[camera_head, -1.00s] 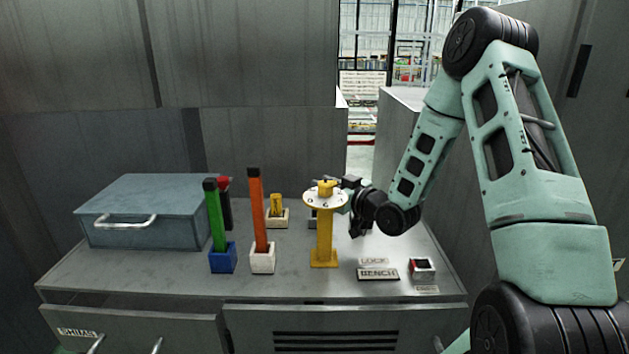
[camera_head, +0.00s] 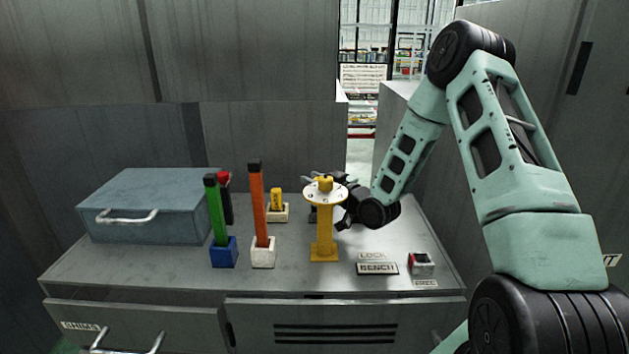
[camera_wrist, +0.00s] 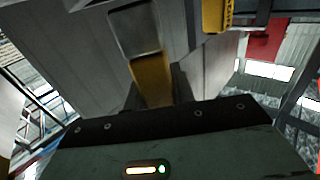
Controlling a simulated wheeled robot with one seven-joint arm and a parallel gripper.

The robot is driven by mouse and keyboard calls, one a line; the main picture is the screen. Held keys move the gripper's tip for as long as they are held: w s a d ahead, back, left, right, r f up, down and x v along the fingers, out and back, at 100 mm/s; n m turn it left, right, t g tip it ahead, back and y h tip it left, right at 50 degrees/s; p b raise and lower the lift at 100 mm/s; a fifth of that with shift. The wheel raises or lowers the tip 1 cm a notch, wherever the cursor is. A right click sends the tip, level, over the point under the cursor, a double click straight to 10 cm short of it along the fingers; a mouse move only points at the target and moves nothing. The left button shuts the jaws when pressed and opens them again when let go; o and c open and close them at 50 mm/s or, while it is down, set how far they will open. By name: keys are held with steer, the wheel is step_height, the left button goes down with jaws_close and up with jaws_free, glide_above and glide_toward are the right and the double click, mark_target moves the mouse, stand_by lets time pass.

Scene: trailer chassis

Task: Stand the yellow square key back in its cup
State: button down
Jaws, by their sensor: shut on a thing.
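In the wrist view, my gripper (camera_wrist: 156,92) is shut on a yellow square bar with a grey end block, which I take as the yellow square key (camera_wrist: 152,72). In the head view, my gripper is behind the yellow stand (camera_head: 324,235) with its round white plate, at the back right of the bench. The stand hides most of the jaws and the held key there. A small dark cup (camera_head: 312,214) shows partly behind the stand's post; I cannot tell whether it is empty.
A green bar stands in a blue cup (camera_head: 223,254), an orange bar in a white cup (camera_head: 263,255). A short yellow piece (camera_head: 277,200) stands in a pale cup behind them. A blue-grey toolbox (camera_head: 150,205) is at left. Small signs (camera_head: 377,268) and a switch box (camera_head: 421,263) lie front right.

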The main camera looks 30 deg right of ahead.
steer(key=shift+f, duration=0.3)
steer(key=c, duration=1.2)
jaws_free()
steer(key=shift+o, duration=0.2)
steer(key=shift+r+p, duration=0.3)
steer(key=shift+r, duration=0.2)
steer(key=s+d+b, duration=0.2)
steer(key=s, duration=0.9)
steer(key=shift+s+d+r+b, duration=0.15)
steer(key=shift+s+b, duration=0.2)
steer(key=shift+s, duration=0.05)
